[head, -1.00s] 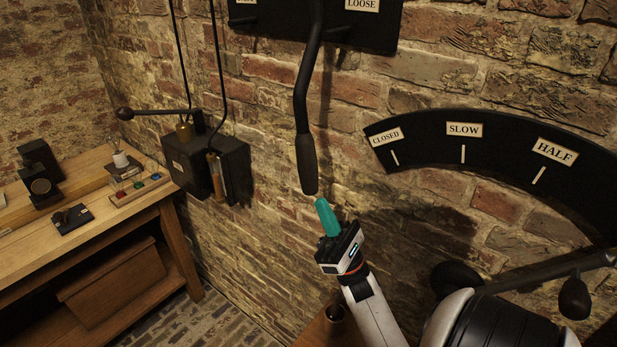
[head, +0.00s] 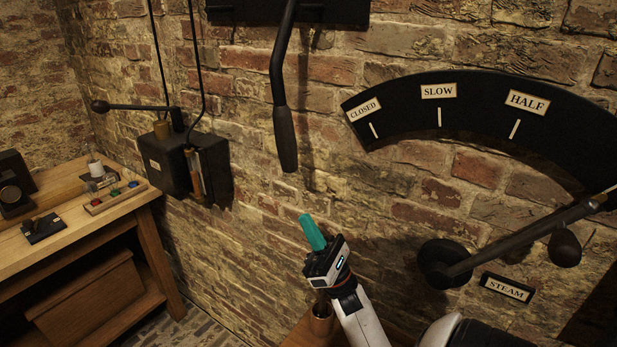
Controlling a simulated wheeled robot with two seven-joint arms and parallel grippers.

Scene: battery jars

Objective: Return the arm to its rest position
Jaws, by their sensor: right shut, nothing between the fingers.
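My right gripper (head: 312,232) has teal fingers and is shut and empty. It is held in front of the brick wall, below and to the right of the hanging black lever (head: 284,120), with a clear gap to the lever's grip. My right arm comes in from the bottom of the view. My left gripper is not in view.
A black steam dial (head: 490,110) with a long lever (head: 520,238) is on the wall at right. A black box (head: 190,165) with a ball-ended handle is on the wall at left. A wooden bench (head: 140,204) holds small items. A copper-coloured cup (head: 321,318) stands below my gripper.

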